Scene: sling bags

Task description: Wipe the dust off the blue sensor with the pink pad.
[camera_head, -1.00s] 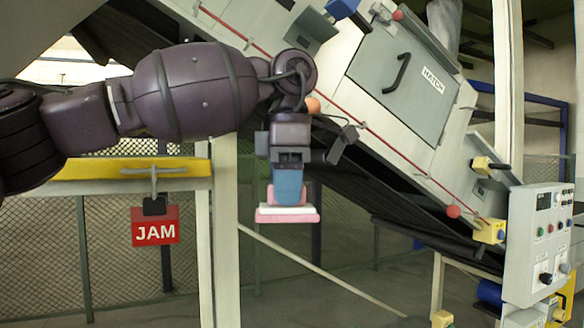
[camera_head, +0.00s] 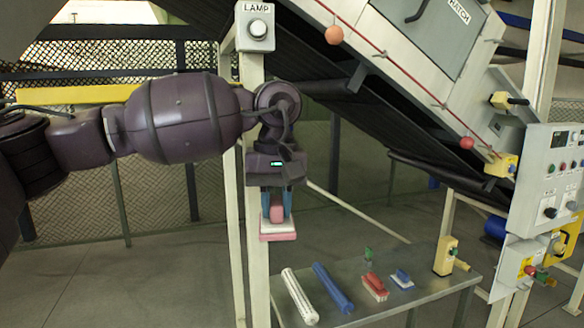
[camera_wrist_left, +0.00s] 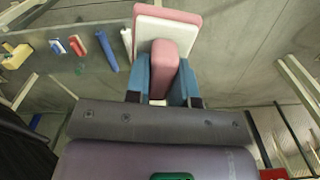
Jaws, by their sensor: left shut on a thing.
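The pink pad (camera_head: 279,236) has a pink handle block, a white layer and a pink sole. My left gripper (camera_head: 277,208) is shut on the handle, with a blue finger on each side, and holds the pad level in the air left of the table. In the left wrist view the fingers (camera_wrist_left: 162,80) grip the handle, and the pad's sole (camera_wrist_left: 168,14) points away from me. My right gripper is not in view.
A grey table (camera_head: 376,277) bears a white roll (camera_head: 299,296), a blue roll (camera_head: 333,287), a red brush (camera_head: 375,287), a blue brush (camera_head: 402,279) and a yellow box (camera_head: 446,255). A lamp post (camera_head: 254,150) stands directly behind my gripper. The inclined conveyor (camera_head: 400,90) rises above the table.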

